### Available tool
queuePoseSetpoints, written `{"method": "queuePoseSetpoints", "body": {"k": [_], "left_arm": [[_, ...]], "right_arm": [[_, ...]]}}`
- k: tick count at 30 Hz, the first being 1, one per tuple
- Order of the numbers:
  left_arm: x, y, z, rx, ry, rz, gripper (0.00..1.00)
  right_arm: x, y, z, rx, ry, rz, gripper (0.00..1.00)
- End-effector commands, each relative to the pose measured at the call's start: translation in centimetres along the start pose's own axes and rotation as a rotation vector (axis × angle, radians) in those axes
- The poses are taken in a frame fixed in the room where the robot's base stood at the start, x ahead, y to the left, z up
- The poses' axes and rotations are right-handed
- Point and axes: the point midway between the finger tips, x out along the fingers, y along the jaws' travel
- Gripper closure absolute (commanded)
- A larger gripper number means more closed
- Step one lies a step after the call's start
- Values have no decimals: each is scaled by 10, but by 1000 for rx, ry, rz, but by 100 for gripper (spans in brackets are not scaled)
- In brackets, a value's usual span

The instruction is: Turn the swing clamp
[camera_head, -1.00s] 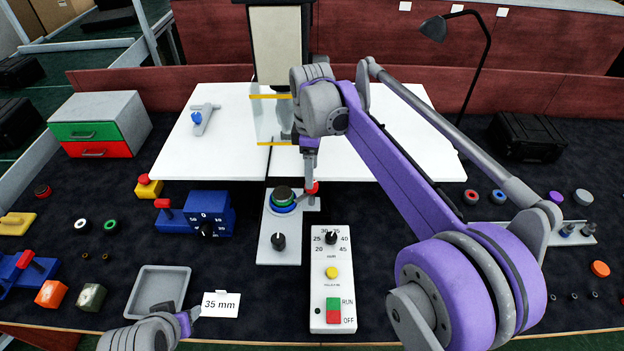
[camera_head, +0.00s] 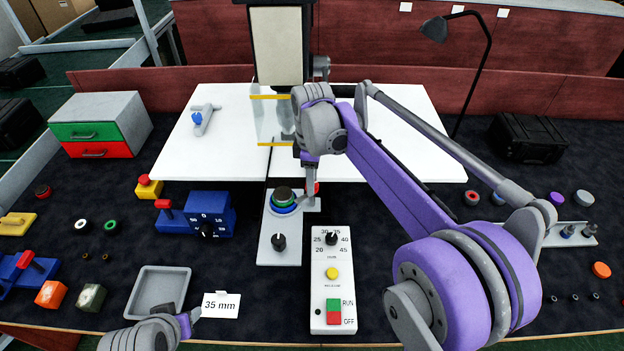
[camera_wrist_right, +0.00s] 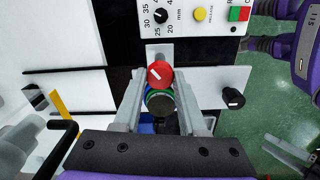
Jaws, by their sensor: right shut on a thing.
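The swing clamp's red knob (camera_wrist_right: 159,74) shows between the fingertips of my right gripper (camera_wrist_right: 158,80) in the right wrist view. In the head view the knob (camera_head: 317,188) is largely hidden behind the right gripper (camera_head: 311,190). The right gripper points down and is shut on the knob. Beside the knob is a round stack (camera_head: 283,199) with a dark top and green and blue rings, on a grey plate (camera_head: 270,248). My left gripper (camera_head: 190,320) is at the bottom left, near a 35 mm card; its fingers are too small to judge.
A black knob (camera_head: 279,241) stands on the plate's front. A white control panel (camera_head: 320,293) with a dial and RUN/OFF buttons lies just in front. A blue device (camera_head: 208,212) stands left, a grey tray (camera_head: 181,273) front left. A clear yellow-edged guard (camera_head: 270,120) is behind.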

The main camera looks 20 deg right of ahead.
Motion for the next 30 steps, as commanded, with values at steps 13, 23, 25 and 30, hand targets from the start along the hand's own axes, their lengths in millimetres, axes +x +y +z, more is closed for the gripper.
{"method": "queuePoseSetpoints", "body": {"k": [13,23,25,30], "left_arm": [[1,0,2,0,-2,0,50],[4,0,7,0,-8,0,50],[4,0,8,0,-9,0,50],[5,0,10,0,-11,0,50]], "right_arm": [[0,0,0,62,0,0,100],[0,0,0,292,0,0,100],[0,0,0,347,0,0,100],[0,0,0,470,0,0,100]]}}
